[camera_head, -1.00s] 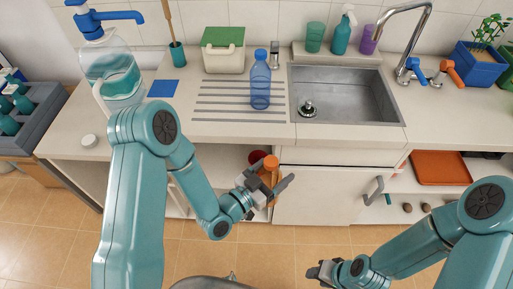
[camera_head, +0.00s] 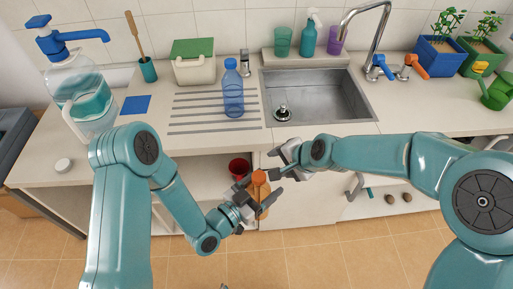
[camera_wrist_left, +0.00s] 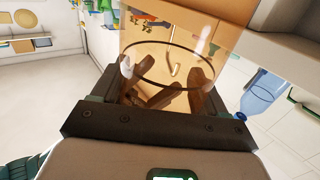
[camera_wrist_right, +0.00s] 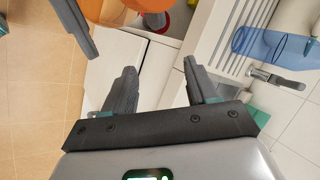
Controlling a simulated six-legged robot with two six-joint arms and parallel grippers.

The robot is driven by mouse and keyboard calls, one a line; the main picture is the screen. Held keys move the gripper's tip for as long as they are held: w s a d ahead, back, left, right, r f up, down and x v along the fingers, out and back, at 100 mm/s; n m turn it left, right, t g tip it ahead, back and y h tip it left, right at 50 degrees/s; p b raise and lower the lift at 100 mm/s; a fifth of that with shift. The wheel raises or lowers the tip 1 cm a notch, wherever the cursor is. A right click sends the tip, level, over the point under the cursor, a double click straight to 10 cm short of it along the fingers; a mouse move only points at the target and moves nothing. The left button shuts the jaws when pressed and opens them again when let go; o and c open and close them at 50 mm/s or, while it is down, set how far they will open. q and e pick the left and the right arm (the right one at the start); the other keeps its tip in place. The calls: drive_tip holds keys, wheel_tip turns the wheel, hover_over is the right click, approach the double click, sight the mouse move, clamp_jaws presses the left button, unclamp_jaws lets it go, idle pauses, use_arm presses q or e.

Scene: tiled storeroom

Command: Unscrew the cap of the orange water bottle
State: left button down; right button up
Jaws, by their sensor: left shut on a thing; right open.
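The orange water bottle (camera_head: 265,196) is see-through, with an orange cap (camera_head: 259,177) on top, in front of the counter's open shelf. My left gripper (camera_head: 260,188) is shut on the bottle body below the cap. The bottle fills the upper middle of the left wrist view (camera_wrist_left: 175,42). My right gripper (camera_head: 273,165) is open and empty, just right of and behind the cap, with its fingers pointing left. In the right wrist view its fingers (camera_wrist_right: 163,78) are apart, and the cap (camera_wrist_right: 150,4) shows beyond them at the top edge.
A red cup (camera_head: 239,167) stands on the shelf close behind the bottle. A blue bottle (camera_head: 233,95) stands on the drainboard beside the sink (camera_head: 318,98). The floor in front is clear.

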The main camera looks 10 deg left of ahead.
drive_tip(key=a+r+g, duration=0.1)
drive_tip(key=a+r, duration=0.5)
drive_tip(key=r, duration=0.1)
wheel_tip(320, 180, up, 5)
drive_tip(key=n+g+h, duration=0.2)
drive_tip(key=g+h, duration=0.2)
drive_tip(key=h, duration=0.1)
hover_over(256, 174)
drive_tip(key=shift+w+a+f, duration=0.1)
drive_tip(key=shift+w+a, duration=0.1)
drive_tip(key=shift+a, duration=0.15)
drive_tip(key=shift+s+d, duration=0.15)
drive_tip(key=shift+d, duration=0.1)
drive_tip(key=shift+s+d+m+h, duration=0.1)
drive_tip(key=shift+m+h, duration=0.2)
drive_tip(key=shift+f, duration=0.3)
wheel_tip(256, 174, down, 7)
drive_tip(key=shift+d, duration=0.1)
